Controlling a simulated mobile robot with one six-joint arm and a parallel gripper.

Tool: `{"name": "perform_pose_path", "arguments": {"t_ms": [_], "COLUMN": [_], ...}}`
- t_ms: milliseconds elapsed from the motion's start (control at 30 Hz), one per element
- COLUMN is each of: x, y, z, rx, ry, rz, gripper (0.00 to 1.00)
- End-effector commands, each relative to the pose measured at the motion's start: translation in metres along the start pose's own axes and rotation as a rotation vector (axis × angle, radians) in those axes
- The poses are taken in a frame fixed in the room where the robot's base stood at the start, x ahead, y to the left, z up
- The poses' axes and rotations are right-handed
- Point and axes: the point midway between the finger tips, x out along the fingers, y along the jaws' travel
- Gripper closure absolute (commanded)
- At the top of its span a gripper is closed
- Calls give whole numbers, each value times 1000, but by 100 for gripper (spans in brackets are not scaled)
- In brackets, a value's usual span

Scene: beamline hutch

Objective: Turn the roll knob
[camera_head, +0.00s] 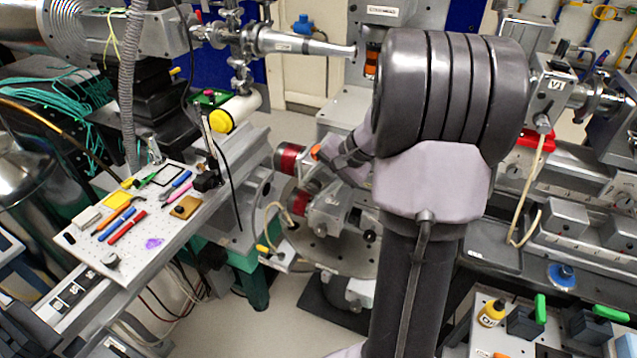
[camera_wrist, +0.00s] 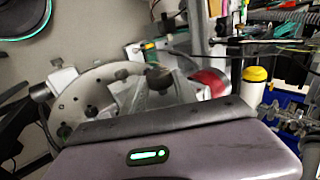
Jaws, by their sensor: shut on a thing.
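A grey cylinder with a red band (camera_head: 290,158) sticks out of the stage at the middle of the head view. It also shows in the wrist view (camera_wrist: 210,83). My gripper (camera_head: 322,155) is at the right end of this cylinder, shut on the roll knob there. The knob itself is mostly hidden by the fingers, and its turn angle cannot be read. A small orange piece shows at the fingertips.
A second red-banded cylinder (camera_head: 303,198) sits just below, close to my gripper. A perforated tool board (camera_head: 88,243) with several hand tools is at the left. A metal nozzle (camera_head: 300,43) points right above. Rails and blocks (camera_head: 570,218) stand at the right.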

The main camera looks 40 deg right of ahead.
Motion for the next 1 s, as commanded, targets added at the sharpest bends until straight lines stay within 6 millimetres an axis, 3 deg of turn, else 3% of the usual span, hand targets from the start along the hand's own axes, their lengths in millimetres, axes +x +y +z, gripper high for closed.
{"name": "perform_pose_path", "arguments": {"t_ms": [33, 67, 133, 433, 533, 667, 1000], "x": [0, 0, 0, -1, -10, -43, -145], "y": [0, 0, 0, 0, -1, -3, -3], "z": [0, 0, 0, 0, 0, -1, -1], "rx": [1, 1, 1, 0, 0, 0, 3], "ry": [0, 0, 0, 0, 1, 4, 3], "rz": [-1, -1, 0, 0, 0, 0, 0], "gripper": [100, 60, 46, 44, 44, 44, 44]}}
